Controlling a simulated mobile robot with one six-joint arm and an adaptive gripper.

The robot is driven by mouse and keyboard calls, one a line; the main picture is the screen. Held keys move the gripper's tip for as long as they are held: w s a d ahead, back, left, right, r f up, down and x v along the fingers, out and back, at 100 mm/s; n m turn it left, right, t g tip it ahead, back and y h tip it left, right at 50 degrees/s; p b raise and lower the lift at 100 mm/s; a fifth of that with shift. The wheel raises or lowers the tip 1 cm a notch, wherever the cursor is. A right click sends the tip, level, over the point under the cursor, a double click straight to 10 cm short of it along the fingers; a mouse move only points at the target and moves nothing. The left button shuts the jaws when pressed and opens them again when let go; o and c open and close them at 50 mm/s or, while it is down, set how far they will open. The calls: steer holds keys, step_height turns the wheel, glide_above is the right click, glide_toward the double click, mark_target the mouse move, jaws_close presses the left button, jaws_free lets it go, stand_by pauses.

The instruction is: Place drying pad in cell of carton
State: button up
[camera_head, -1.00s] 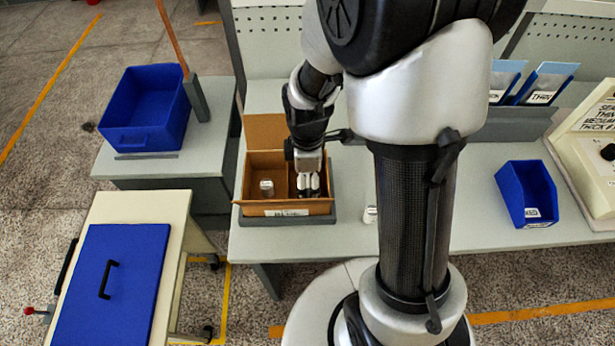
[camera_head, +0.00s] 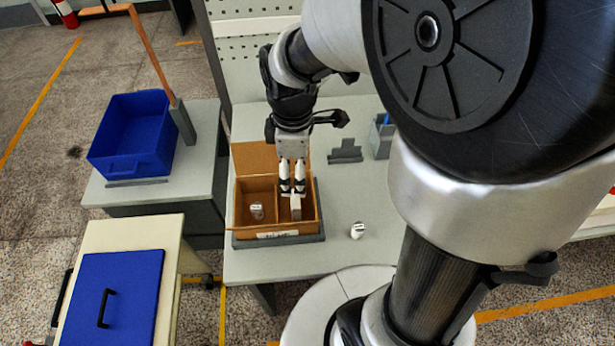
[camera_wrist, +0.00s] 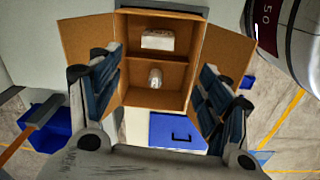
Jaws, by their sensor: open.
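The open cardboard carton (camera_head: 279,236) sits on the table and is split by a divider into two cells. A pale block (camera_head: 296,206), seemingly the drying pad, is in the right cell. It also shows in the wrist view (camera_wrist: 157,40), lying in the upper cell. A small white bottle-like item (camera_head: 257,211) is in the left cell, the lower cell in the wrist view (camera_wrist: 155,77). My gripper (camera_head: 291,191) is above the right cell, pointing down. In the wrist view its fingers (camera_wrist: 158,88) are spread wide with nothing between them.
Another small white item (camera_head: 357,230) stands on the table (camera_head: 345,185) right of the carton. The carton's raised flap (camera_head: 255,157) stands at its back. A grey bracket (camera_head: 345,151) is farther back. A blue bin (camera_head: 133,135) stands on a side table at left.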

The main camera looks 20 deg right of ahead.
steer(key=s+r+m+t, duration=0.4)
steer(key=s+r+m, duration=0.7)
steer(key=s, duration=0.3)
steer(key=shift+a+r+m, duration=0.3)
steer(key=shift+r+m, duration=0.05)
steer(key=shift+m, duration=0.55)
steer(key=shift+w, duration=0.1)
steer(key=shift+c, duration=0.3)
